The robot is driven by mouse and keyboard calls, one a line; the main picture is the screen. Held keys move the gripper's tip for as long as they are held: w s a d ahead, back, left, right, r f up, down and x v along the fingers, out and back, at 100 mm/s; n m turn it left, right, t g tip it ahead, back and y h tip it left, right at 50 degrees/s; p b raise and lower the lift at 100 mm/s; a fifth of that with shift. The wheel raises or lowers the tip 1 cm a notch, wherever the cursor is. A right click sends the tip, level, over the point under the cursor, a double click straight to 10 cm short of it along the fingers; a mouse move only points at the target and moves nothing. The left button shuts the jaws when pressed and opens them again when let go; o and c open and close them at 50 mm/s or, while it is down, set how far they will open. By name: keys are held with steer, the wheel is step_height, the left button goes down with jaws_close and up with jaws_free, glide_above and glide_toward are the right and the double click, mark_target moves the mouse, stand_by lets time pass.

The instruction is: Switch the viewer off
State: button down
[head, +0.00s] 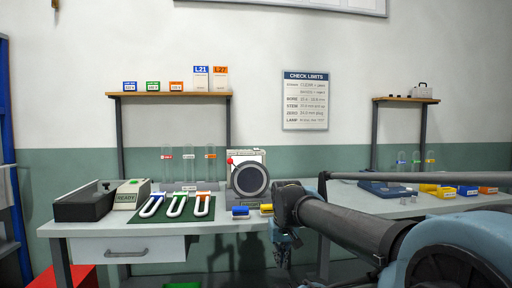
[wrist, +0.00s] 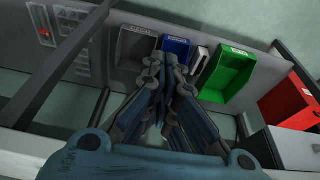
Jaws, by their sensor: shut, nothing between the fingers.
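The viewer (head: 249,181) stands on the left bench in the head view. It has a round dark window in a grey ring, a pale panel behind it and a red ball (head: 230,161) at its upper left. Whether its lamp is lit I cannot tell. My gripper (head: 283,262) hangs pointing down in front of the bench, right of and below the viewer, apart from it. In the wrist view my gripper (wrist: 172,62) has its fingers together with nothing between them. The viewer is not clearly seen in the wrist view.
A green mat with U-shaped glass tubes (head: 175,206) lies left of the viewer. Blue (head: 240,212) and yellow blocks sit close before it. A black tray (head: 85,203) is farther left. Grey, blue and green (wrist: 228,73) bins and a red box (wrist: 292,100) lie below the gripper.

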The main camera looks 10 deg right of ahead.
steer(key=w+r+t, duration=0.7)
steer(key=w+r, duration=3.6)
steer(key=shift+w+a+r, duration=0.15)
steer(key=shift+w+a, duration=0.05)
steer(key=shift+w, duration=0.15)
steer(key=shift+w, duration=0.1)
glide_above(256, 149)
step_height(256, 149, down, 6)
steer(key=shift+w+f, duration=0.1)
steer(key=shift+f, duration=0.1)
step_height(256, 149, down, 3)
steer(key=shift+w, duration=0.1)
steer(key=shift+f, duration=0.4)
